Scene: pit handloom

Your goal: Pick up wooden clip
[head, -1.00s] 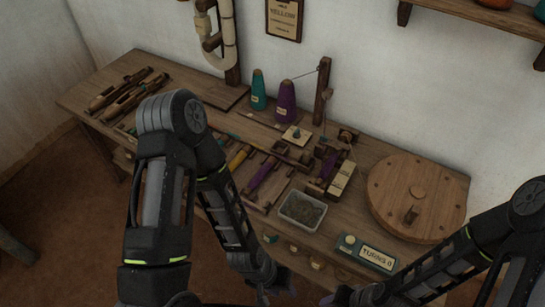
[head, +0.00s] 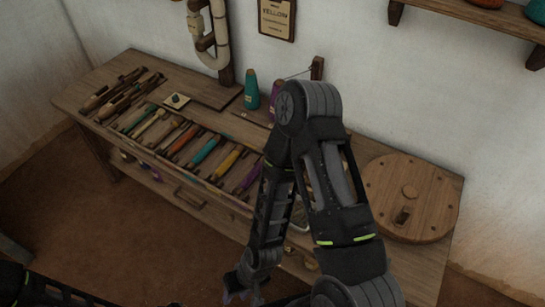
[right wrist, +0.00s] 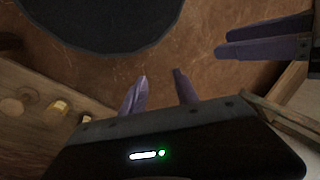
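I cannot pick out the wooden clip with certainty in either current view. The bench top (head: 112,73) holds many small wooden pieces, and my right arm hides its middle right part. My right gripper (head: 236,292) is low at the front of the bench, away from the bench top. In the right wrist view its two purple fingers (right wrist: 160,90) stand apart with nothing between them. Two more purple fingers (right wrist: 265,38), apparently my left gripper's, show at the upper right there; their gap is unclear. My left arm is at the bottom left of the head view.
Wooden shuttles (head: 120,93) lie at the left. A row of coloured bobbins (head: 206,150) lies along the front. Teal (head: 251,92) and purple cones stand at the back. A round wooden disc (head: 425,190) covers the right end. The floor in front is clear.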

